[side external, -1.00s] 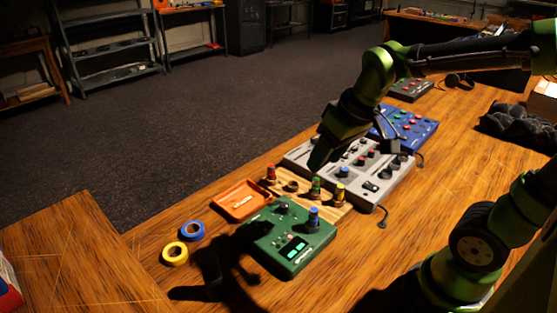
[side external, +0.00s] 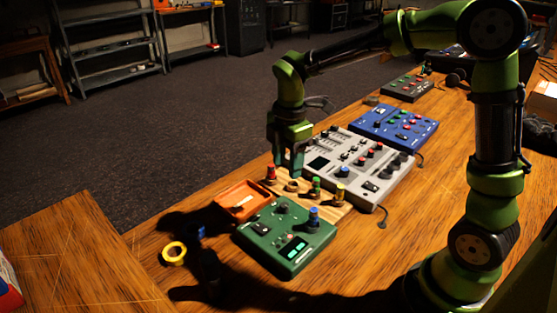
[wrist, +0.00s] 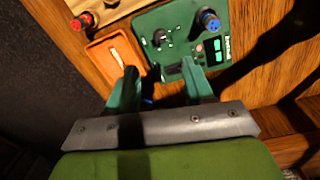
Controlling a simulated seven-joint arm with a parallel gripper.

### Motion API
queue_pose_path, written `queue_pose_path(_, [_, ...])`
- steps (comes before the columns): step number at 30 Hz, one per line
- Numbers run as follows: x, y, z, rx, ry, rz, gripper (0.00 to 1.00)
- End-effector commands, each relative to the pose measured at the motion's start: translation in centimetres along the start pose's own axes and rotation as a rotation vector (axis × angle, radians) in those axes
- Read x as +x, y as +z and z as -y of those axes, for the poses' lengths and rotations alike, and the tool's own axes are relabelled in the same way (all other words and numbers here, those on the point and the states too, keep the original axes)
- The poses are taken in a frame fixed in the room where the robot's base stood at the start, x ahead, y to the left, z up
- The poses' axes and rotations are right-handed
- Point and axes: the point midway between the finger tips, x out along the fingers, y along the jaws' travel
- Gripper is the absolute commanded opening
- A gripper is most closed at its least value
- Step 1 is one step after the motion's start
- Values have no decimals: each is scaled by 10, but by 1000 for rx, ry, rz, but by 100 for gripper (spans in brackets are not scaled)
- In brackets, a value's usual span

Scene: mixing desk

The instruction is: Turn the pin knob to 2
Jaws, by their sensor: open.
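The green box (side external: 285,238) lies on the desk with a lit green display, a black knob (side external: 281,208) and a taller blue knob (side external: 313,218). The wooden board (side external: 325,210) behind it carries a red-topped knob (side external: 270,174), a low brass-and-dark knob (side external: 292,186), a green-topped knob (side external: 316,187) and a yellow-topped knob (side external: 340,193). I cannot tell which is the pin knob, nor read any marks. My gripper (side external: 290,168) points down over the board's far side, open. In the wrist view its fingertips (wrist: 160,78) are apart and empty, with the green box (wrist: 180,50) beyond them.
An orange tray (side external: 224,206) with a pale item sits left of the board. A yellow ring (side external: 174,253) lies at the left; a blue ring beside it is mostly in shadow. A grey mixer (side external: 385,185) and a blue mixer (side external: 410,118) stand to the right.

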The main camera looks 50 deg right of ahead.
Motion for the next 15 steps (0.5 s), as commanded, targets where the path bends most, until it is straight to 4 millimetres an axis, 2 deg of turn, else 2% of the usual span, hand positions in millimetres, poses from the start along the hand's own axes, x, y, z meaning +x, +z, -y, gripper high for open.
queue_pose_path(1, [13, 0, 2, -1, -6, 0, 52])
queue_pose_path(9, [72, 0, 2, 1, -6, -1, 52])
queue_pose_path(15, [107, -1, 1, 0, -3, -1, 52])
